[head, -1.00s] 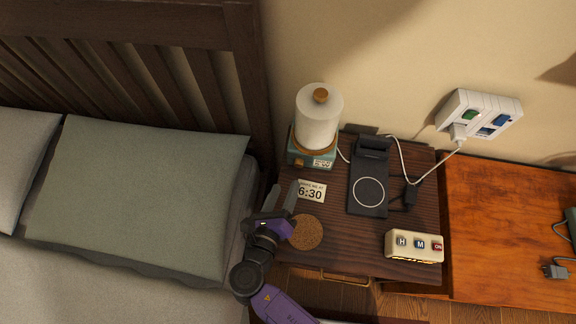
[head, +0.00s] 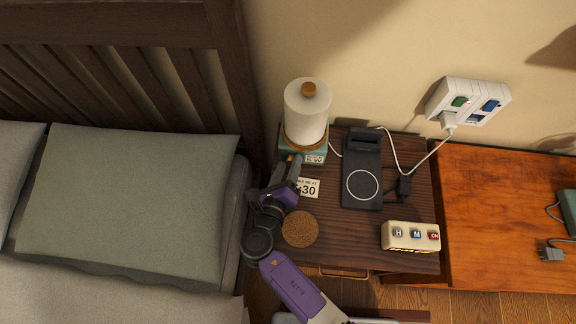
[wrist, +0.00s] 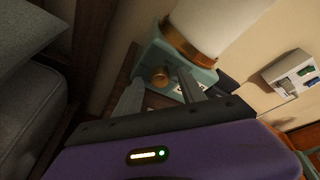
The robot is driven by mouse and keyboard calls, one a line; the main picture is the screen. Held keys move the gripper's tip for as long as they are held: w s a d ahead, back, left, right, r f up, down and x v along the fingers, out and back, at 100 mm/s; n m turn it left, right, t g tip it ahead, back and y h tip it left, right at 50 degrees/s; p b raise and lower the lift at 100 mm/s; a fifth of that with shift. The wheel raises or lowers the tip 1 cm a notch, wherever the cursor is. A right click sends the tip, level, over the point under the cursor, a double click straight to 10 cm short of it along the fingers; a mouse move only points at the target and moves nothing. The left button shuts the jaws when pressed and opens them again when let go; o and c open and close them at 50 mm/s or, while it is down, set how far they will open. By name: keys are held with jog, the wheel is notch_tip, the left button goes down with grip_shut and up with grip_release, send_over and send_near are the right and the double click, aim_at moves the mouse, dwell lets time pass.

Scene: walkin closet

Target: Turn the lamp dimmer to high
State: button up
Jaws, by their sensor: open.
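The lamp (head: 307,112) stands at the back left of the nightstand, with a white cylindrical shade, a wooden top knob and a teal base (head: 315,157). In the wrist view, the brass dimmer knob (wrist: 160,76) sticks out of the front of the teal base (wrist: 203,78). My gripper (head: 287,168) is open just in front of the base. In the wrist view my gripper (wrist: 158,92) has one finger on each side below the knob, and I cannot tell whether they touch it. The knob's setting is not readable.
The bed's pillow (head: 125,195) and headboard lie left. A white outlet (head: 468,103) is on the wall.

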grip_shut()
dwell(0.3)
